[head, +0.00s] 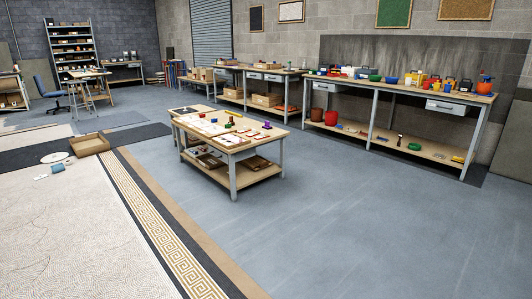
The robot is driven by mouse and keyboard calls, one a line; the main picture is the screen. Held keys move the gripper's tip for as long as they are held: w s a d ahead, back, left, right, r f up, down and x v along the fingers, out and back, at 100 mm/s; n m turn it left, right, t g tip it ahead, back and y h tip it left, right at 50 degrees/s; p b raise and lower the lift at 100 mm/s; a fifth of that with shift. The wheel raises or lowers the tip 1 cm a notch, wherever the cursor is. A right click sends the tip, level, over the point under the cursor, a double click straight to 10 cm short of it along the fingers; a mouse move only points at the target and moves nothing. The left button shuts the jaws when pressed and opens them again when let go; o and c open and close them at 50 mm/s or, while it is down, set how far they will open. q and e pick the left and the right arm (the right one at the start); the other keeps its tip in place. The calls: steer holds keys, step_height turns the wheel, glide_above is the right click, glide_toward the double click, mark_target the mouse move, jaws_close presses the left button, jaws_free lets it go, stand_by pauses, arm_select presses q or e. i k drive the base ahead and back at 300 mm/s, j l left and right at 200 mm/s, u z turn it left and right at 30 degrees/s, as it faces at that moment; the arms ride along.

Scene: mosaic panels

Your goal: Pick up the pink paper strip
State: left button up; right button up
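I cannot make out a pink paper strip for certain at this distance. A low wooden worktable (262,147) with grey legs stands in the middle of the head view. Neither of my grippers shows in the view.
Grey floor (360,240) is open in front and right of the worktable. A pale mosaic floor (80,240) with a patterned border lies left, with a cardboard box (90,144) on it. A long bench (400,88) with coloured containers lines the back wall.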

mark_target(232, 139)
steer(key=i+z, duration=0.15)
steer(key=i, duration=2.85)
steer(key=i+l+u, duration=0.15)
steer(key=i, duration=0.4)
steer(key=i+l+u, duration=0.15)
steer(key=i, duration=0.4)
steer(key=i+l+u, duration=0.15)
steer(key=i, duration=0.4)
